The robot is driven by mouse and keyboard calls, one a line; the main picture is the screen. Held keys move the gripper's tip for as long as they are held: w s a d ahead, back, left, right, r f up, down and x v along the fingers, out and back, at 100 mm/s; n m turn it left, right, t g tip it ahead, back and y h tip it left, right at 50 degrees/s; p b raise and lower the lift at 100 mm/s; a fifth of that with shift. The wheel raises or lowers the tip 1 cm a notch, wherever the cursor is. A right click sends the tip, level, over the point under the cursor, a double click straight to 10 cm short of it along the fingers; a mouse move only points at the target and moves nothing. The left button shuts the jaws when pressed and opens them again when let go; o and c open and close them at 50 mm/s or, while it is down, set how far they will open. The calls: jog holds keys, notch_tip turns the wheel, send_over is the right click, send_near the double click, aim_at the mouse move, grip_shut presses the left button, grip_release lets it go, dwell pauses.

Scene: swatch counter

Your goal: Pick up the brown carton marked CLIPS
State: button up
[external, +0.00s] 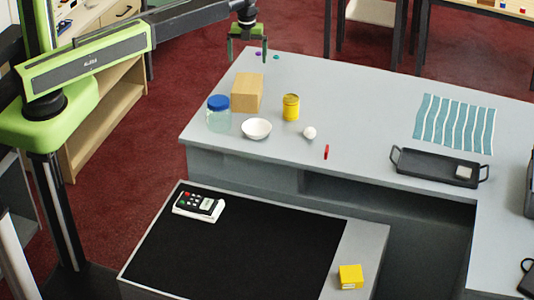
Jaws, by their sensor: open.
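A brown carton (247,93) stands upright near the back left of the grey counter (360,115). No marking on it can be read at this size. My gripper (248,56) is open and empty, with its fingers pointing down. In the picture it hangs above the carton, apart from it, near the counter's back left corner. How far it is in depth from the carton cannot be told.
A blue-lidded jar (218,115) stands just left of the carton, and a white bowl (256,129) is in front. A yellow can (291,107), white ball (309,132) and red item (326,152) are to the right. A black tray (430,167) lies further right.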

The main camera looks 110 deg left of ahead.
aim_at(248, 84)
notch_tip(248, 84, down, 11)
jog(key=b, duration=0.9)
jog(key=shift+b, duration=0.3)
jog(key=shift+r, duration=0.15)
jog(key=f+b, duration=0.5)
jog(key=shift+s+d+f, duration=0.1)
jog(key=shift+d+f, duration=0.05)
jog(key=shift+d, duration=0.05)
jog(key=c, duration=1.8)
jog(key=shift+r, duration=0.2)
notch_tip(248, 84, up, 10)
jog(key=p, duration=1)
jog(key=shift+r, duration=0.1)
